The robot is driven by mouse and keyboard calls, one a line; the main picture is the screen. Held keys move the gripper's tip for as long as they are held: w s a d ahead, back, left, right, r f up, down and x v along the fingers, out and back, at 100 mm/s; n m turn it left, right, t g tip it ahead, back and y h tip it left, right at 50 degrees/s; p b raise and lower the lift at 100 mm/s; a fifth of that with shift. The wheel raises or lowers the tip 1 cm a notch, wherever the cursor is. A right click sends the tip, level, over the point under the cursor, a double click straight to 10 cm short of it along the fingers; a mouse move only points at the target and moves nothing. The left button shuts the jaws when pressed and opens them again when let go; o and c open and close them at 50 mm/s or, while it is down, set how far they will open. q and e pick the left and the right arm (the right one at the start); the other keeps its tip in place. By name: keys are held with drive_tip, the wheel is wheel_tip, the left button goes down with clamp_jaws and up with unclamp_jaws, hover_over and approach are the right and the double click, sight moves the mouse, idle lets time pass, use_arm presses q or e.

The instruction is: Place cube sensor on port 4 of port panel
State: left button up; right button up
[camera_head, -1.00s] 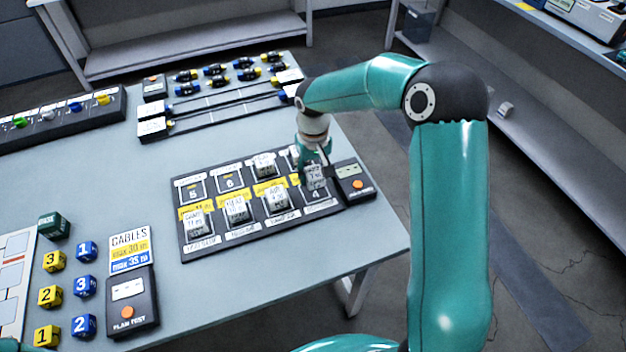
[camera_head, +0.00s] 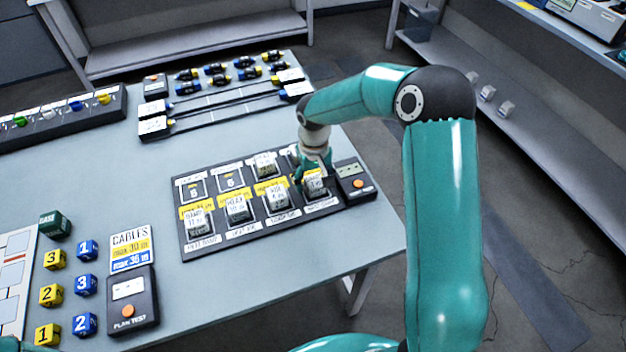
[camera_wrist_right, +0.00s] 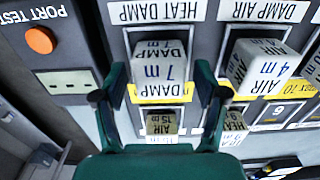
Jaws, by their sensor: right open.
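The port panel (camera_head: 186,240) is a dark board with two rows of numbered ports on the table. A pale cube sensor (camera_head: 316,186) marked "DAMP 7 m" sits on port 4, at the right end of the front row, and covers its number. In the right wrist view the cube (camera_wrist_right: 160,62) stands between the fingers and looks level in the port's frame. My right gripper (camera_head: 313,170) is right over port 4. In the wrist view its fingers (camera_wrist_right: 161,80) are spread to either side of the cube. My left gripper is not in view.
Other cube sensors, such as the one beside it (camera_head: 276,198), fill the rest of the front row. The "AIR 15 m" cube (camera_wrist_right: 161,122) stands close behind the gripper. A port tester (camera_head: 354,181) adjoins the panel's right end. Cable cubes (camera_head: 87,285) lie at left.

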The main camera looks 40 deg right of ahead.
sight(314, 179)
drive_tip(key=shift+r, duration=0.2)
wheel_tip(314, 179, up, 12)
idle(0.4)
idle(0.4)
